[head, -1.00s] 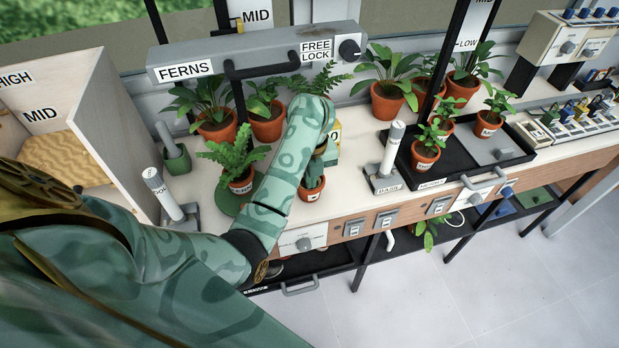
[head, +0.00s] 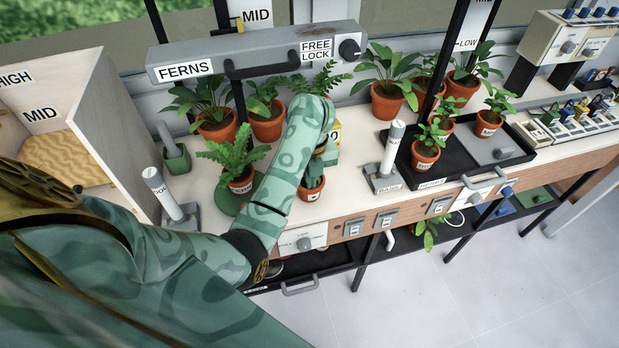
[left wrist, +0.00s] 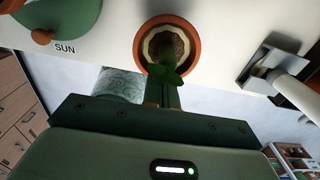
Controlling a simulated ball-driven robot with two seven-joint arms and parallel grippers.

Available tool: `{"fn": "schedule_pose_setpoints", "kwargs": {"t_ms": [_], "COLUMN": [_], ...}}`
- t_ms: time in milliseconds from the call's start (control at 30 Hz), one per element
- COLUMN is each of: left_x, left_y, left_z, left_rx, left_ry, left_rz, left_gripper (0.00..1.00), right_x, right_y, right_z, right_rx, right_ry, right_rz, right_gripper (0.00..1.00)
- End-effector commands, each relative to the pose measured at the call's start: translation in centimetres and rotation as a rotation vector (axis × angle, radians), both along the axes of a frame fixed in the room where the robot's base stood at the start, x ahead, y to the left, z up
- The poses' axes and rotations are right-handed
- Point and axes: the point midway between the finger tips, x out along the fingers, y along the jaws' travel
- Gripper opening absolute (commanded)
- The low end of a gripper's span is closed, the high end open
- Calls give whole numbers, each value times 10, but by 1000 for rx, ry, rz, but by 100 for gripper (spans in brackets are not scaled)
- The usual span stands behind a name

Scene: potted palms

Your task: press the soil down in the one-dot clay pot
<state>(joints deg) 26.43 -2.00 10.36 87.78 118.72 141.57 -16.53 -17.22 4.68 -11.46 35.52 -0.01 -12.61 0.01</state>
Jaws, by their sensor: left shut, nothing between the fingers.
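A small clay pot (head: 311,194) with a white label stands near the bench's front edge, below my left forearm. In the left wrist view, this clay pot (left wrist: 143,52) is seen from above, with brown soil (left wrist: 178,42) inside a pale scalloped ring. No dot mark on it is readable. In the head view, the arm partly hides this spot. My right gripper is not in view.
A fern pot (head: 241,184) stands on a green disc (head: 228,205) to the left. A white-handled lever (head: 391,150) stands to the right, before a black tray (head: 462,165) of potted plants. A grey FERNS bar (head: 250,60) spans behind my arm.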

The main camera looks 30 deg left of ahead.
Motion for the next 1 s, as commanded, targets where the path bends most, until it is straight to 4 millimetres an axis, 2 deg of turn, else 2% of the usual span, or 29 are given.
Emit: {"fn": "schedule_pose_setpoints", "kwargs": {"t_ms": [667, 1000], "left_x": [0, 0], "left_y": [0, 0], "left_z": [-17, -17], "left_rx": [-1, -2], "left_ry": [1, 1], "left_rz": [-1, 0], "left_gripper": [0, 0], "right_x": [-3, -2], "right_y": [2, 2], "right_z": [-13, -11], "right_rx": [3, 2], "right_ry": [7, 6], "right_rz": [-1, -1], "right_gripper": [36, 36]}}
